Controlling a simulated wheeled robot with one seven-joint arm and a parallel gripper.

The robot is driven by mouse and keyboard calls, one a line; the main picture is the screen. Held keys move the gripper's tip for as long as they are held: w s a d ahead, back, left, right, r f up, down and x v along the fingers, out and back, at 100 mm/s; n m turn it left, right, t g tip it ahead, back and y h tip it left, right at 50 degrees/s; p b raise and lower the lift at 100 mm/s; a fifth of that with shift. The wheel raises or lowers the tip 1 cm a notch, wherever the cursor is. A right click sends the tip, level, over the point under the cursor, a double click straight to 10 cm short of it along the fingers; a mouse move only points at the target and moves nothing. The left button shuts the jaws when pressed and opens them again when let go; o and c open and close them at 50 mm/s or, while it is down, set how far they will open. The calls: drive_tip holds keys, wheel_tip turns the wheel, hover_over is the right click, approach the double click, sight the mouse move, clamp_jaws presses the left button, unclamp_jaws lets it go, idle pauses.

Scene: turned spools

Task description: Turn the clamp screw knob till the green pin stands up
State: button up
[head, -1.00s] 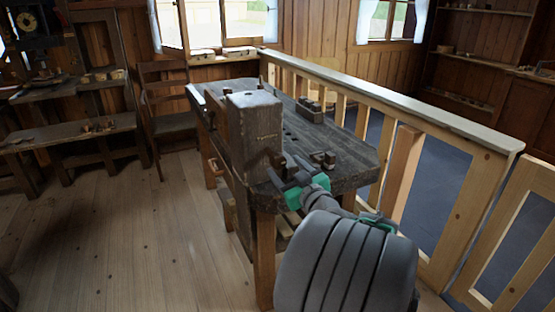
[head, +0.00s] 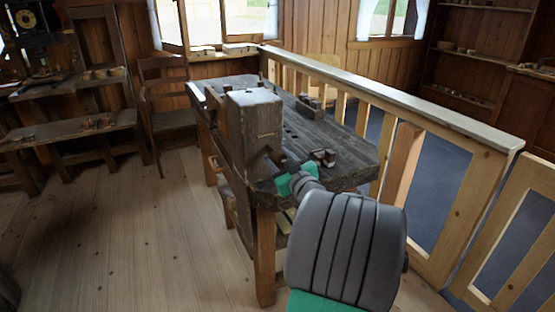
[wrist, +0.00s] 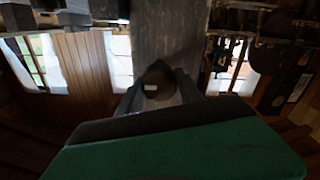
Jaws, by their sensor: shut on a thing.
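The clamp screw knob (wrist: 157,80) shows in the wrist view as a dark rounded piece with a small pale patch on its face. It sits between the two fingers of my gripper (head: 274,161), which is shut on it. In the head view my gripper reaches the right face of the tall wooden block (head: 252,115) at the near end of the workbench, and the knob is hidden there. The block also shows behind the knob in the wrist view (wrist: 168,30). I cannot make out the green pin in either view.
The dark workbench (head: 345,153) has small wooden pieces (head: 324,157) and a plane-like tool (head: 309,106) on top. A wooden railing (head: 400,95) runs close along its right side. A chair (head: 165,90) stands behind left. The floor (head: 120,220) at left is clear.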

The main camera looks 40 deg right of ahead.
drive_tip(key=c, duration=0.6)
drive_tip(key=shift+m, duration=0.3)
